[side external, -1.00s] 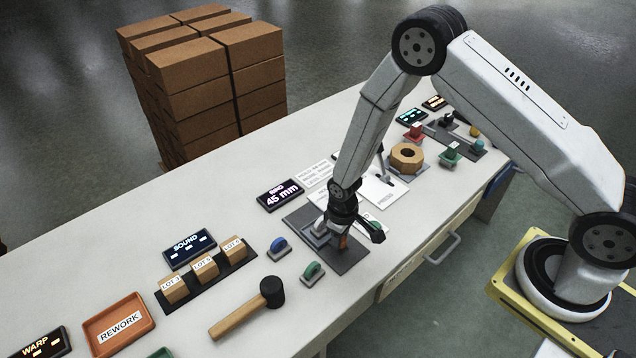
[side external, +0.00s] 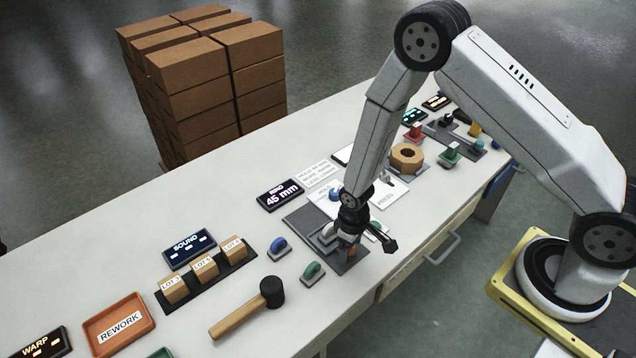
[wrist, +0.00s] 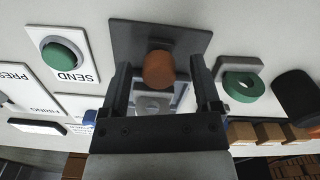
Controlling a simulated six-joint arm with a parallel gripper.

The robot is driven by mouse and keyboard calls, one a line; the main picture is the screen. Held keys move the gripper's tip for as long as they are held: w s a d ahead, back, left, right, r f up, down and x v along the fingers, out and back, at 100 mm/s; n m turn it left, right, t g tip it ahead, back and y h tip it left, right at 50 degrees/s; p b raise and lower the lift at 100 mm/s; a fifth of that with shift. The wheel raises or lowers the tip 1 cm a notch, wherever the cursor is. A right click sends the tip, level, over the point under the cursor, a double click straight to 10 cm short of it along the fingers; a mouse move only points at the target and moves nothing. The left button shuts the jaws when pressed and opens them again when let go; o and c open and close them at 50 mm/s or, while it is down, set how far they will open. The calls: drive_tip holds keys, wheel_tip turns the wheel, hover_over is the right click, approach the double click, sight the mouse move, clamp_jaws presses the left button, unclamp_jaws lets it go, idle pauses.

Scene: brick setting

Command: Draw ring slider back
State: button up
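The ring slider's dark base plate (side external: 302,220) lies on the bench below the "RING 45 mm" display (side external: 281,195). An orange-brown knob (wrist: 159,69) stands over the plate in the wrist view, with a pale grey block (wrist: 152,103) beside it. My gripper (wrist: 162,88) is open, with one finger on each side of the knob and visible gaps between. In the side view my gripper (side external: 347,248) is low over the right part of the plate and hides much of the slider. Whether a finger touches the knob cannot be told.
A blue ring piece (side external: 279,247) and a green ring piece (side external: 312,273) stand left of the plate, near a mallet (side external: 245,309). A green SEND button (wrist: 62,54) and label cards lie on the other side. A wooden nut (side external: 407,157) stands farther right.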

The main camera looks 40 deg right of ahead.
drive_tip(key=shift+r, duration=0.15)
drive_tip(key=shift+r, duration=3.75)
drive_tip(key=shift+d+r, duration=0.2)
drive_tip(key=shift+r, duration=0.45)
drive_tip(key=s+d+r+m+t, duration=0.1)
drive_tip(key=s+d+r, duration=0.1)
drive_tip(key=s+r, duration=0.2)
drive_tip(key=s+d+r+m+t, duration=0.1)
drive_tip(key=s+d+r+m, duration=0.1)
drive_tip(key=r, duration=0.8)
drive_tip(key=shift+s+d+r+t, duration=0.35)
drive_tip(key=shift+s+d, duration=0.45)
drive_tip(key=shift+s, duration=0.3)
